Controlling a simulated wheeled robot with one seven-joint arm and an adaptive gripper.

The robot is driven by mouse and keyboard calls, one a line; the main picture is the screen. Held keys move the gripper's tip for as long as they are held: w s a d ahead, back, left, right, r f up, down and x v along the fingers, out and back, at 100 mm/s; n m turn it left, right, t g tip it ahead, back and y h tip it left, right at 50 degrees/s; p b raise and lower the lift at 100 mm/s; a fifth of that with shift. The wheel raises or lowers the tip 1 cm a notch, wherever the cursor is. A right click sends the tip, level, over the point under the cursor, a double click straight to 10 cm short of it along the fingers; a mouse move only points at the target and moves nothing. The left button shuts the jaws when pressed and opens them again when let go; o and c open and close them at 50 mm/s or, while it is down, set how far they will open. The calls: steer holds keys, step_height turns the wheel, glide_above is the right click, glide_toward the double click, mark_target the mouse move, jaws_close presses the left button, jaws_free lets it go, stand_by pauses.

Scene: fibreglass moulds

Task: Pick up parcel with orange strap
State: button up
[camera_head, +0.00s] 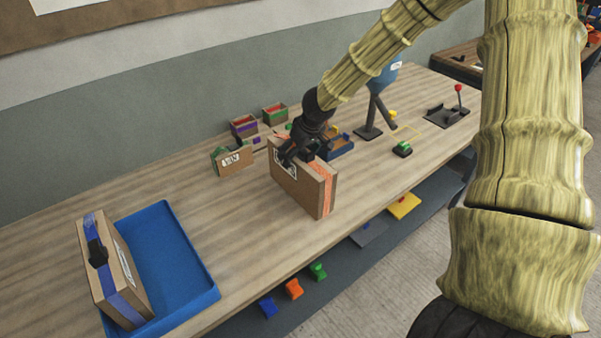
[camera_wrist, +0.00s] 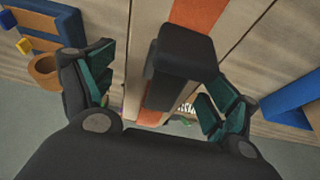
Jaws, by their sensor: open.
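The parcel with the orange strap (camera_head: 318,192) is a brown box standing upright on the workbench, with a white label on its broad face. My gripper (camera_head: 300,150) is at the parcel's top and hides part of it. In the wrist view, the orange strap (camera_wrist: 197,14) runs across the parcel's top, under a black handle block (camera_wrist: 180,55). My gripper (camera_wrist: 160,85) is open there, with one finger on each side of the block. Whether the fingers touch it I cannot tell.
A blue tray (camera_head: 207,287) lies at left, with a blue-strapped parcel (camera_head: 130,270) at its left side. A smaller green-strapped box (camera_head: 235,162) and open bins (camera_head: 275,113) stand behind. A red-knobbed lever (camera_head: 459,90) is at right. Bench between tray and parcel is clear.

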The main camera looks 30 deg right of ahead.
steer(key=shift+w+f, duration=0.25)
steer(key=shift+f, duration=0.4)
steer(key=shift+c, duration=0.3)
steer(key=c, duration=1.7)
jaws_close()
steer(key=shift+r, duration=0.2)
